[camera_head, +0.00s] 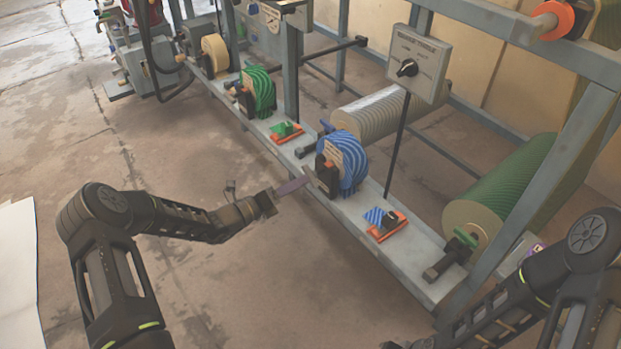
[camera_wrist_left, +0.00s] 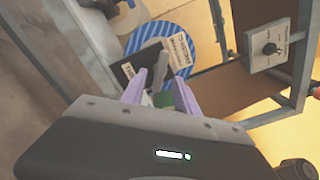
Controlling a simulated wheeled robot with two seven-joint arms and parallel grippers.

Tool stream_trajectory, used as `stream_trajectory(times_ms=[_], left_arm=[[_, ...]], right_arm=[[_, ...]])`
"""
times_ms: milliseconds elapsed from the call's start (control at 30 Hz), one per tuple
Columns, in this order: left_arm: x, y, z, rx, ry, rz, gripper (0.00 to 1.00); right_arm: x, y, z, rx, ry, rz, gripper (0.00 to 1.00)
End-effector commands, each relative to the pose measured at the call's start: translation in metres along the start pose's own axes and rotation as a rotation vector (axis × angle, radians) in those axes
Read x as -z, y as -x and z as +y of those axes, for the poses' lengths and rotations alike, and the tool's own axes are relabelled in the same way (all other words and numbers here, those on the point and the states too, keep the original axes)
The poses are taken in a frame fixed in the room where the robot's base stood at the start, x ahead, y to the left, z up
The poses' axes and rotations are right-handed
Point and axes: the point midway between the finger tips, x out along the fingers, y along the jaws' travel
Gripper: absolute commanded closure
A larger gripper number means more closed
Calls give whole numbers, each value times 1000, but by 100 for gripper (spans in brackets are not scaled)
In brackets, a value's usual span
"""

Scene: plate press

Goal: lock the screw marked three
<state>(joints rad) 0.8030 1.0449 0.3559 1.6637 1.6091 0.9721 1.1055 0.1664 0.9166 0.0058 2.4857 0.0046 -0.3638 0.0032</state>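The screw marked three cannot be picked out, as no number is legible. A blue striped wheel (camera_head: 352,165) stands on the grey beam, with a black block and pale label plates on its near side. It also shows in the left wrist view (camera_wrist_left: 135,40), where a grey bar-like part (camera_wrist_left: 181,55) lies ahead of the fingers. My left gripper (camera_head: 292,186) is just left of the black block. Its two lilac fingers, seen in the left wrist view (camera_wrist_left: 160,92), are apart with nothing clearly held. Contact cannot be told. My right arm is at lower right, its gripper out of sight.
A green striped wheel (camera_head: 260,92) and a cream wheel (camera_head: 214,52) stand farther along the beam. A switch box (camera_head: 416,66) stands on a post behind. A blue-striped piece on an orange base (camera_head: 386,222) lies right of the blue wheel. Floor in front is clear.

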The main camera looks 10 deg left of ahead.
Motion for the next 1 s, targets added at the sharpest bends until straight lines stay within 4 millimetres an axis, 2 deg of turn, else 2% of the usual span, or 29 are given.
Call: stream_trajectory(times_ms=[100, 300, 667, 1000], left_arm=[[2, -20, 1, 3, -1, 1, 64], [1, -44, 1, 1, -1, 0, 64], [0, -50, 0, 0, -1, 0, 64], [0, -49, 0, 0, -1, 0, 92]], right_arm=[[1, -9, 3, -1, -2, 4, 64], [2, -15, 6, -1, -2, 9, 64], [3, -16, 5, -1, -2, 10, 64], [3, -16, 5, -1, -2, 9, 64]])
